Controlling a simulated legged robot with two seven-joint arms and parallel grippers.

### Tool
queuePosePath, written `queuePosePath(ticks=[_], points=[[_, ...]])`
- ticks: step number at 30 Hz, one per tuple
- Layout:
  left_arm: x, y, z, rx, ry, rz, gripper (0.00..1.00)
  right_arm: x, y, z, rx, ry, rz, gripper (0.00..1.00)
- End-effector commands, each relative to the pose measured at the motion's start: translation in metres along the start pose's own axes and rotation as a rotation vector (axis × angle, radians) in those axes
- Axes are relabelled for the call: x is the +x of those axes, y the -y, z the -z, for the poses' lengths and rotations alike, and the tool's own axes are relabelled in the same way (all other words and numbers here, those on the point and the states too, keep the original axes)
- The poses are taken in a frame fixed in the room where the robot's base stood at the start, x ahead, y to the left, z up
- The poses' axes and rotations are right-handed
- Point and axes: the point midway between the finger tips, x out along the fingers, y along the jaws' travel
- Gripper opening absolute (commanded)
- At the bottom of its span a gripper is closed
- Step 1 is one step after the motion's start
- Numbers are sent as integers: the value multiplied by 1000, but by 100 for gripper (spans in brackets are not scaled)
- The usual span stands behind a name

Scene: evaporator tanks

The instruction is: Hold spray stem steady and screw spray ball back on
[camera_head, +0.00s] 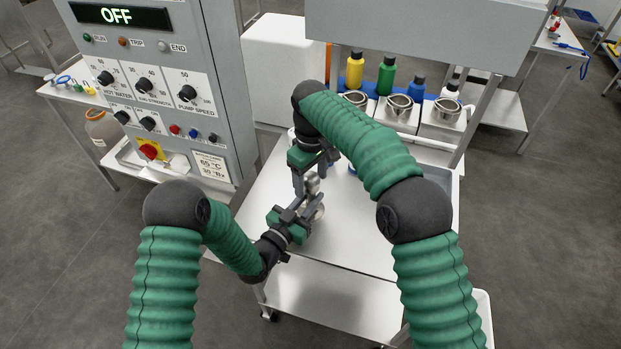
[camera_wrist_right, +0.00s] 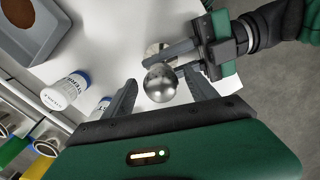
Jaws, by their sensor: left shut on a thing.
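The round metal spray ball (camera_wrist_right: 160,83) shows in the right wrist view and also in the head view (camera_head: 313,183), above the cart top. My left gripper (camera_head: 302,208) is shut on the spray stem just below the ball. The stem is mostly hidden by the left fingers, which also show in the right wrist view (camera_wrist_right: 178,55). A round metal base (camera_head: 319,211) shows beside them. My right gripper (camera_wrist_right: 161,80) is open, its fingers on either side of the ball with visible gaps. In the head view the right gripper (camera_head: 313,172) comes down from above.
The steel cart top (camera_head: 362,235) is clear in front and to the right. The control panel (camera_head: 160,85) reads OFF at the left. Colored bottles (camera_head: 386,75) and metal cups (camera_head: 399,106) stand behind. The right wrist view shows a white labelled jar (camera_wrist_right: 66,91) and a grey tray (camera_wrist_right: 48,45).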

Motion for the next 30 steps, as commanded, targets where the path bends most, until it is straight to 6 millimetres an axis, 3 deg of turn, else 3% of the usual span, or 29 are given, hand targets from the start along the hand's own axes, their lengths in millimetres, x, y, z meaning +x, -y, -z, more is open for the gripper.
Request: queuePosePath(ticks=[10, 21, 30], points=[[0, 0, 0, 0, 1, 0, 0, -4, 0, 1, -1, -1, 0, 68], [0, 0, 0, 0, 1, 0, 0, -64, 0, 3, -1, -1, 0, 68], [0, 0, 0, 0, 1, 0, 0, -74, 0, 2, -1, 2, 1, 68]])
